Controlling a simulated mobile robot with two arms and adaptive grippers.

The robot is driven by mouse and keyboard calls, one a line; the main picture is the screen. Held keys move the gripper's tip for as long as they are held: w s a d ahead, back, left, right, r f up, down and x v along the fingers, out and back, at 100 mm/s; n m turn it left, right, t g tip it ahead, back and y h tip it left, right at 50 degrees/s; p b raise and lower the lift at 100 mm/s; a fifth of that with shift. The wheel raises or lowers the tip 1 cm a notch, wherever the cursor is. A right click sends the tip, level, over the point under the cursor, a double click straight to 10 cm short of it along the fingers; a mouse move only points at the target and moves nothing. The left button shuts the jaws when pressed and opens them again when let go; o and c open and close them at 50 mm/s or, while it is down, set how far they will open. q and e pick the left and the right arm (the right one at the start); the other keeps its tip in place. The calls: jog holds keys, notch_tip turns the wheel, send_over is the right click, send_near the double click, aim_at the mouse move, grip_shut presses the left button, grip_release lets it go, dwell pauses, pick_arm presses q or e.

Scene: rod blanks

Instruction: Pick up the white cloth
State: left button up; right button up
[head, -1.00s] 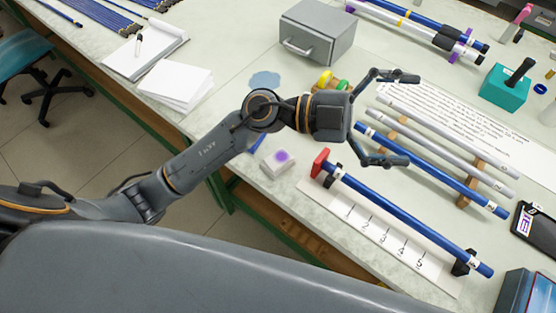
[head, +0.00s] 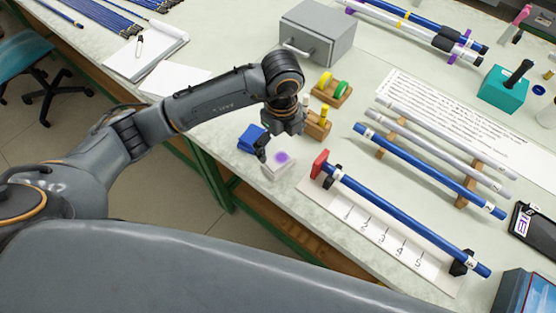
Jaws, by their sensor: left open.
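The white cloth (head: 281,168) is a small folded pad with a purple stain on top. It lies on the bench near its front edge, left of the red stop of the rod gauge. My left gripper (head: 274,150) points down just above the pad's back left side, with its jaws open. One dark finger shows close to the pad's left edge; the other is hard to make out. I cannot tell whether a finger touches the pad. My right gripper is out of view.
A blue block (head: 250,138) is close behind the left finger. A wooden holder (head: 318,130) with yellow pegs stands just right of the gripper. A blue rod (head: 405,216) lies over a numbered white board (head: 355,222). More rods rest on wooden supports at right.

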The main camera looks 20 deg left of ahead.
aim_at(278, 160)
pick_arm(q)
notch_tip(278, 160, down, 3)
jog(key=shift+r, duration=0.1)
jog(key=f+p, duration=0.1)
jog(key=f, duration=0.1)
jog(key=f+p, duration=0.1)
jog(key=f, duration=0.1)
jog(key=shift+a+f, duration=0.1)
jog(key=shift+a, duration=0.3)
jog(key=shift+f, duration=0.55)
jog(key=c, duration=1.1)
